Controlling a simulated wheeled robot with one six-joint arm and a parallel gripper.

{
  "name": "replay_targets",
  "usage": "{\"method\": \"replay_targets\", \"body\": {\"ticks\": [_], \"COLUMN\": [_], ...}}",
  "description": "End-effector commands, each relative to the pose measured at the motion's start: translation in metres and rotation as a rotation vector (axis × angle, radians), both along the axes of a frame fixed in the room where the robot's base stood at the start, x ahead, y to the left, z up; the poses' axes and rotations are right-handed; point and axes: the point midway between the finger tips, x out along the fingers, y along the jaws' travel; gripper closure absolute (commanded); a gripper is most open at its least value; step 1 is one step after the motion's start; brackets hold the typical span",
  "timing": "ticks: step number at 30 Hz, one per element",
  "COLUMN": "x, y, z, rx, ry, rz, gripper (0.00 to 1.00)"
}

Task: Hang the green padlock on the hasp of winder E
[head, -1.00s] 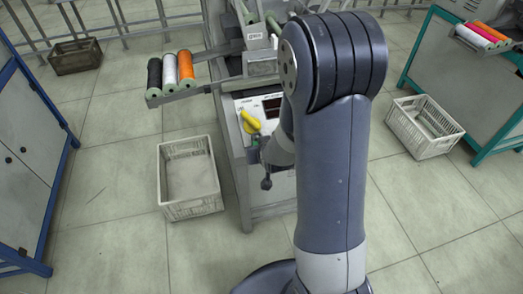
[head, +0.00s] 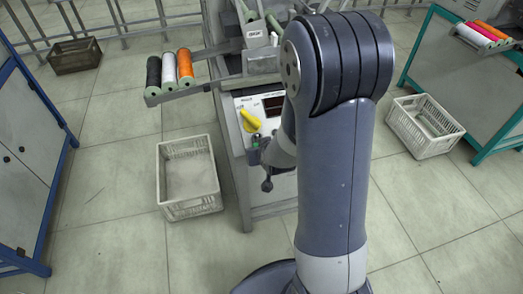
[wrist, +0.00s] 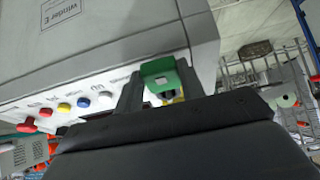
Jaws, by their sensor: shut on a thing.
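The green padlock (wrist: 160,72) is held between the two dark fingers of my gripper (wrist: 160,88) in the wrist view. It also shows as a small green patch in the head view (head: 256,142), close to the front panel of winder E (head: 228,150). The winder's grey housing with the label "winder E" fills the upper left of the wrist view (wrist: 120,45). The padlock's shackle is not clear to me. I cannot make out the hasp or whether the padlock touches it.
A yellow handle (head: 251,120) sits on the panel just above my gripper. Red, yellow and blue buttons (wrist: 64,107) line the panel edge. A pale crate (head: 188,178) stands on the floor to the left, and a spool rack (head: 170,92) juts out above it.

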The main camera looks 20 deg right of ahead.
Motion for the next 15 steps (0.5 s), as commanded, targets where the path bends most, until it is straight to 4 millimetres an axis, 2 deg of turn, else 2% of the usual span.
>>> {"method": "replay_targets", "body": {"ticks": [7, 8, 15], "x": [-0.0023, -0.0023, -0.0013], "y": [0.0, 0.0, 0.0], "z": [-0.0021, -0.0021, -0.0012], "rx": [0.0, 0.0, 0.0], "ry": [0.009, 0.009, 0.005], "rz": [0.0, 0.0, 0.0], "gripper": [0.94, 0.62, 0.42]}}
